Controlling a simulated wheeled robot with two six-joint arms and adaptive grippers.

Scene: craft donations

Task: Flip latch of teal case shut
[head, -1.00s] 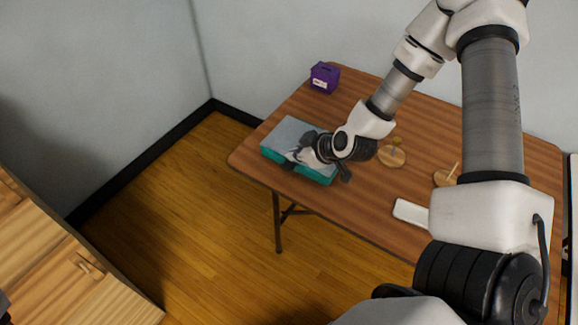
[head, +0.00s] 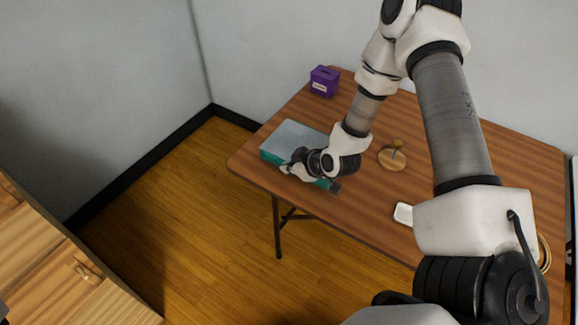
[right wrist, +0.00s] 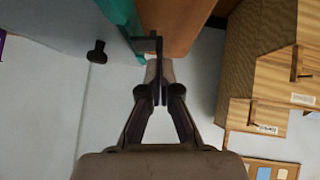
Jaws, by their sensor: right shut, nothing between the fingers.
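The teal case (head: 270,155) has a flat grey lid (head: 297,132), which looks down, and lies near the left end of the table. My right gripper (head: 287,169) is at the case's front side, its fingers closed and empty. In the right wrist view the closed fingers (right wrist: 160,92) point at the case's teal edge (right wrist: 122,14). A small dark piece (right wrist: 147,45) lies across that edge by the fingertips; it may be the latch. I cannot tell whether they touch or how the latch is set. My left gripper is out of view.
The wooden table (head: 355,116) holds a purple box (head: 324,82) at the back, a round wooden stand (head: 391,160) right of the case, and a white item (head: 403,213) near the front edge. A wooden cabinet (head: 60,275) stands at lower left. Table around the stand is clear.

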